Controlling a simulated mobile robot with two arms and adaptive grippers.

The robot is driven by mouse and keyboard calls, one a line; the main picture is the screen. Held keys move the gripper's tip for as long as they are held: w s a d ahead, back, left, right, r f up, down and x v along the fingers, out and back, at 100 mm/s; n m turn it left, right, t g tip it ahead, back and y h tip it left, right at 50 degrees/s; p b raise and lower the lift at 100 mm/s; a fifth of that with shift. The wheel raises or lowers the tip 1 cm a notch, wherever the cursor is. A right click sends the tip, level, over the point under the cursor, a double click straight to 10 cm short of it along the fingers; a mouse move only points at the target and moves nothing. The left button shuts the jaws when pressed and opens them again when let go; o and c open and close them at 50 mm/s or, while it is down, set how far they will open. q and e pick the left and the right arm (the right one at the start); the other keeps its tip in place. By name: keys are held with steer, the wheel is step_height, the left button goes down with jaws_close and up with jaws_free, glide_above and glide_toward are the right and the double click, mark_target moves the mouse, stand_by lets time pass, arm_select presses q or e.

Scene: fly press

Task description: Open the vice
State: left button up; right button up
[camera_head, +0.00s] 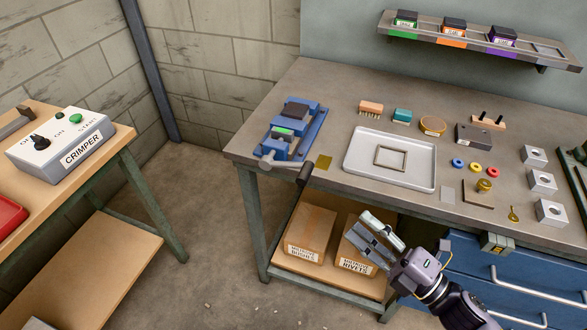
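The blue vice (304,133) is fixed at the left end of the workbench. A green-topped piece (282,132) shows between its jaws, and I cannot tell how tightly it is held. The vice's dark handle (305,174) sticks out past the bench's front edge. My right gripper (362,226) is in front of the bench, below and to the right of the handle and apart from it. Its two silver fingers look parted, with nothing seen between them. My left gripper is not in view.
The grey workbench (335,90) holds a white tray (361,176) with a square frame, several small parts and metal blocks on the right. Cardboard boxes (310,231) stand on the shelf below. A crimper box (70,145) sits on the left table. Floor between the tables is clear.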

mark_target(305, 170)
steer(key=p+x, duration=0.4)
steer(key=x, duration=1.2)
steer(key=shift+w+a, duration=0.25)
steer(key=shift+w, duration=0.05)
steer(key=shift+c, duration=0.5)
steer(key=shift+r, duration=0.1)
steer(key=c, duration=0.8)
jaws_close()
steer(key=shift+w+r, duration=0.1)
steer(key=shift+r, duration=0.05)
